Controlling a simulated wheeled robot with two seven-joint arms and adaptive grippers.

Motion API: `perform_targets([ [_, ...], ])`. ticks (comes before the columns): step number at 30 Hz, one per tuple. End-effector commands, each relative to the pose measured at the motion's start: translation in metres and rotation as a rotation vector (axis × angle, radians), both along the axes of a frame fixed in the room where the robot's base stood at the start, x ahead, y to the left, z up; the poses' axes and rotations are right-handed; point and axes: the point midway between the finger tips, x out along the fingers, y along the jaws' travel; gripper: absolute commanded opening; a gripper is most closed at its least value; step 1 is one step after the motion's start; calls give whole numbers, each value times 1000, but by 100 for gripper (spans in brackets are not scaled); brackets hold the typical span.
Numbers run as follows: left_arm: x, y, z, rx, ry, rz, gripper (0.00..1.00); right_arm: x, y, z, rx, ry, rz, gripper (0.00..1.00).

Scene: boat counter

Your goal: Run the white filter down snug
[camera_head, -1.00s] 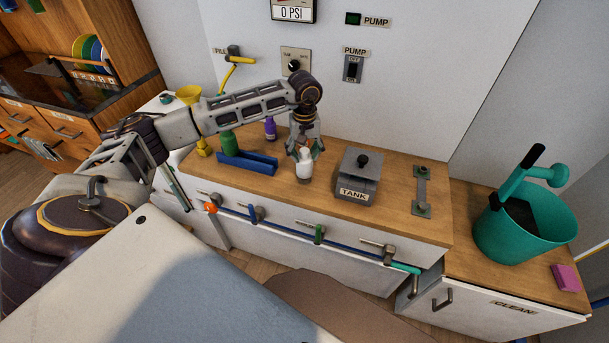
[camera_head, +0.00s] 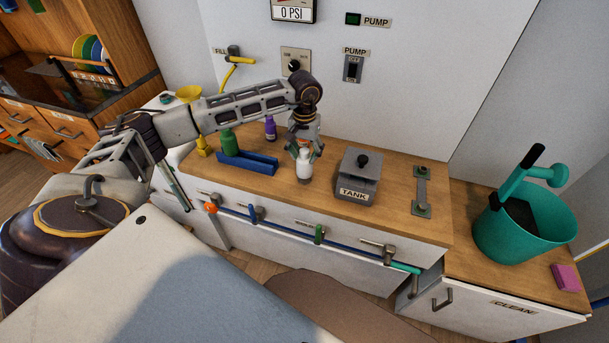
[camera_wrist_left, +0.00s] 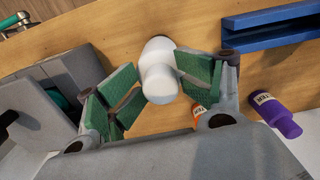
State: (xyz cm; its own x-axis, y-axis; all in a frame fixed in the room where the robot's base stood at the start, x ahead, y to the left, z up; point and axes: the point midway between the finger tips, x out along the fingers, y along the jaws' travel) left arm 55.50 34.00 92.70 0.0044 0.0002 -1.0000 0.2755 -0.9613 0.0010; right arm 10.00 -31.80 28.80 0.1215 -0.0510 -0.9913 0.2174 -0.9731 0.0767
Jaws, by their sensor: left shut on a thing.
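In the left wrist view the white filter (camera_wrist_left: 158,68) sits between the green finger pads of my left gripper (camera_wrist_left: 158,88). The filter's underside and any seat beneath it are hidden. My right gripper is not in view.
A blue rack (camera_head: 250,163), a green filter (camera_head: 228,140) and a purple filter (camera_head: 270,128) stand to the left. An orange labelled piece (camera_wrist_left: 203,114) shows behind a finger. Coloured-handled valves line the counter front. A teal bucket (camera_head: 510,235) stands at right.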

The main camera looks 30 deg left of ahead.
Motion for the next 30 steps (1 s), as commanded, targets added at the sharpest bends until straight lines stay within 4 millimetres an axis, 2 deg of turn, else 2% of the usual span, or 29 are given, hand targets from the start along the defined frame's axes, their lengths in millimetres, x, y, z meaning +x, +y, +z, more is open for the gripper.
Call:
perform_targets([
  [1, -3, -1, -7, 2, 13, -28, 46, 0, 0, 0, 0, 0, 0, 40],
  [30, -3, -1, -7, 0, 13, -559, 46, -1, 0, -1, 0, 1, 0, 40],
])
